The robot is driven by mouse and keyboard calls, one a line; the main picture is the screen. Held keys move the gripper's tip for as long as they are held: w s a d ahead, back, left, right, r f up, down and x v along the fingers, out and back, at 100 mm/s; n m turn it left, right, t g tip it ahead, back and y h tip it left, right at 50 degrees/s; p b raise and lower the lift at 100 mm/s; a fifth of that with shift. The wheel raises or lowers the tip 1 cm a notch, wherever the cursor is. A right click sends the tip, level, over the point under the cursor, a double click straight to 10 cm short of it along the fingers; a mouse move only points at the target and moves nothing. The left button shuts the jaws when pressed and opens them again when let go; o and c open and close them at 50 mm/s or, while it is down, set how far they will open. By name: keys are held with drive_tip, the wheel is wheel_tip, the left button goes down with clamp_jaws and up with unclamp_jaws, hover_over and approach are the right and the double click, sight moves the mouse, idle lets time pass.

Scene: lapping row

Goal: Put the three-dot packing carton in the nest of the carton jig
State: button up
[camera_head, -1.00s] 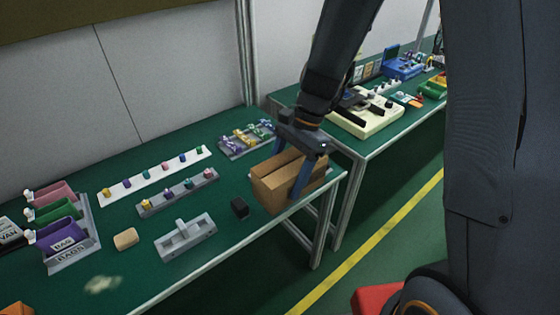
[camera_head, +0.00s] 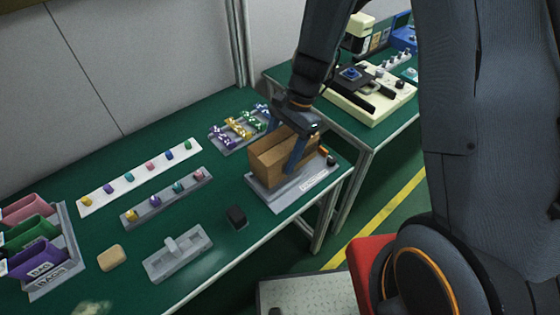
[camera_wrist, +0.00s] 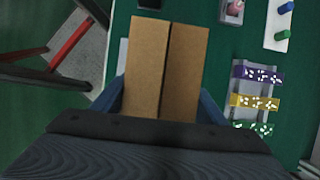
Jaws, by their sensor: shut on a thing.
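The brown packing carton (camera_head: 268,168) is between the blue fingers of my gripper (camera_head: 288,150), which is shut on it. In the wrist view the carton (camera_wrist: 148,65) shows its top with a dark seam, a finger on each side. Its dots are not visible. A grey jig plate (camera_head: 268,199) with a white label lies directly under the carton at the table's right end. The carton looks roughly upright over the plate. The carton hides the nest, and I cannot tell whether it touches the plate or hangs just above.
A black block (camera_head: 236,217) and a grey handled fixture (camera_head: 180,254) lie left of the plate. A rack of purple, yellow and green pieces (camera_head: 238,128) stands behind. A second table with a cream machine (camera_head: 372,97) is beyond a gap at right.

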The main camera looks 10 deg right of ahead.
drive_tip(key=shift+f+p, duration=0.4)
drive_tip(key=shift+f, duration=1.75)
drive_tip(key=shift+f, duration=0.15)
drive_tip(key=o, duration=1.1)
